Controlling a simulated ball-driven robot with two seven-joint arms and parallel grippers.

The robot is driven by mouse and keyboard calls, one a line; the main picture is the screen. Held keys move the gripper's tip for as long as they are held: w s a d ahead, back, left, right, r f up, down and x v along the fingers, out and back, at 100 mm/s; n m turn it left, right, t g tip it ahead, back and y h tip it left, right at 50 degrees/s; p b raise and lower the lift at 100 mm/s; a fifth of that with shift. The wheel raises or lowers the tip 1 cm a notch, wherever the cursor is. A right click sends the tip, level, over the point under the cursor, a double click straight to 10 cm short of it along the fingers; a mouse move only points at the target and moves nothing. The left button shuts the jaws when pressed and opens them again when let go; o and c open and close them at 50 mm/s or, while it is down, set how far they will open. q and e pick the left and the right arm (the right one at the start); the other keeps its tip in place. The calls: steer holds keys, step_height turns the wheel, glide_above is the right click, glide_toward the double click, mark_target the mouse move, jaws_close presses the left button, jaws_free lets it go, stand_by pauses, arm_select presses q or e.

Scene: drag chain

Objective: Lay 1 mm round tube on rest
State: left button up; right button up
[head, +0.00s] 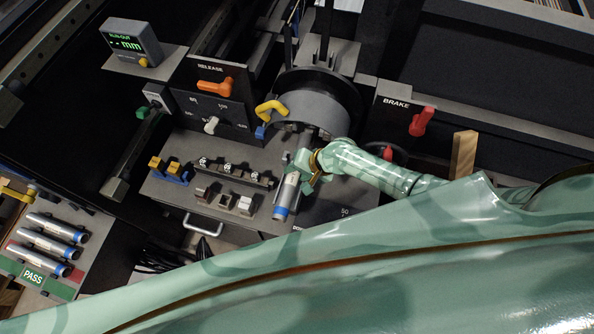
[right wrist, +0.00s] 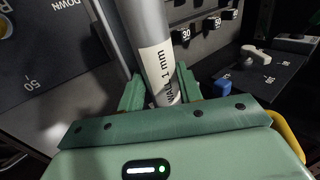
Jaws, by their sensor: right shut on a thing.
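A grey metal tube (head: 289,190) with a blue band near its lower end slants over the grey bench plate, below the round grey chuck (head: 312,110). In the right wrist view the tube (right wrist: 150,45) has a pale label reading "WALL 1 mm". My right gripper (head: 306,166) is shut on the tube, with green fingers on either side of it. Whether the tube's upper end is inside or clear of the chuck is hidden. Small grey notched blocks (head: 224,200) stand left of the tube; I cannot tell which part is the rest. My left gripper is not in view.
A blue and yellow fixture (head: 168,170) stands at the plate's left. Several similar tubes (head: 48,240) lie by a PASS sign at lower left. A red brake lever (head: 422,121) and an orange release lever (head: 215,86) stick out. My green body covers the foreground.

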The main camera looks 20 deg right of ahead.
steer(key=shift+s+f, duration=0.15)
steer(key=o, duration=1.1)
steer(key=shift+o, duration=0.6)
steer(key=shift+s+f, duration=0.1)
steer(key=shift+f, duration=0.05)
steer(key=shift+d, duration=0.1)
steer(key=shift+d+r, duration=0.15)
steer(key=shift+r, duration=0.1)
steer(key=p+v, duration=0.5)
steer(key=v, duration=1)
steer(key=shift+a+r, duration=0.2)
steer(key=shift+r, duration=0.35)
